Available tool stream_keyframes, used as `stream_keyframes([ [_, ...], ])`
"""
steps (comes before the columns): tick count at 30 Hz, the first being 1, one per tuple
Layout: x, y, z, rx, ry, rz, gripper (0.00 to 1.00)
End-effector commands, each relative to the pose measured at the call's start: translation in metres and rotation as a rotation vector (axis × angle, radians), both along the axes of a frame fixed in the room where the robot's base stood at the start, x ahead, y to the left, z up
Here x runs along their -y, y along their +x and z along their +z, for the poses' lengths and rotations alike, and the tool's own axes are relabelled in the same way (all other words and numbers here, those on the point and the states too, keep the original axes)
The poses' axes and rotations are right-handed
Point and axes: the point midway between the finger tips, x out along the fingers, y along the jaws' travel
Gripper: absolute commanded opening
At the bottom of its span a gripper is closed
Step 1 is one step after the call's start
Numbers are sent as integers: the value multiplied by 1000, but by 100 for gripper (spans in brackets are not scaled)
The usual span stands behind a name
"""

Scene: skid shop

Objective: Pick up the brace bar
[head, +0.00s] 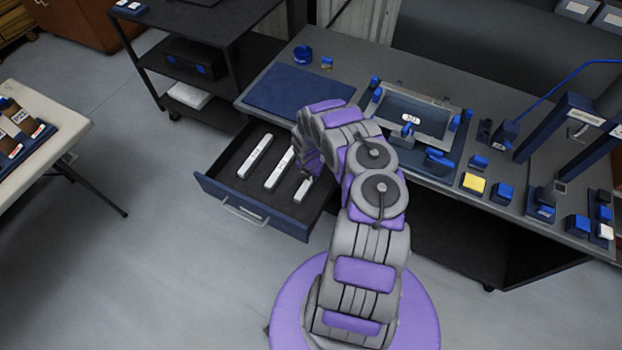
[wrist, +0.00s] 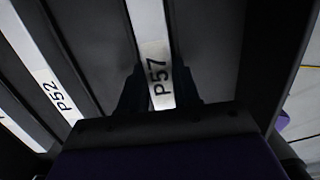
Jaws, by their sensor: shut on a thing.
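Three pale brace bars lie side by side in the open drawer under the workbench. In the head view they are the left bar (head: 255,156), the middle bar (head: 279,170) and the right bar (head: 303,190), which is partly hidden by my arm. My gripper (wrist: 161,98) is shut on the bar labelled P57 (wrist: 153,62), with a dark finger on each side of its labelled end. A bar labelled P52 (wrist: 47,82) lies to its left in the wrist view. In the head view my gripper is at the right bar, its fingers mostly hidden.
The drawer front (head: 246,204) stands out from the bench, and its side wall (wrist: 290,62) is close to my gripper. A blue mat (head: 298,90) and a framed fixture (head: 414,104) lie on the bench.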

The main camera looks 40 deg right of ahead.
Motion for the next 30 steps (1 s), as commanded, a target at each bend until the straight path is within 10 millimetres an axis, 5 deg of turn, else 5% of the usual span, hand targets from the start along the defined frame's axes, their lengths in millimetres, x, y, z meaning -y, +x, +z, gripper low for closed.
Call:
stream_keyframes([
  [14,-1,2,5,-1,3,2,0],
  [30,-1,4,76,1,-3,2,0],
])
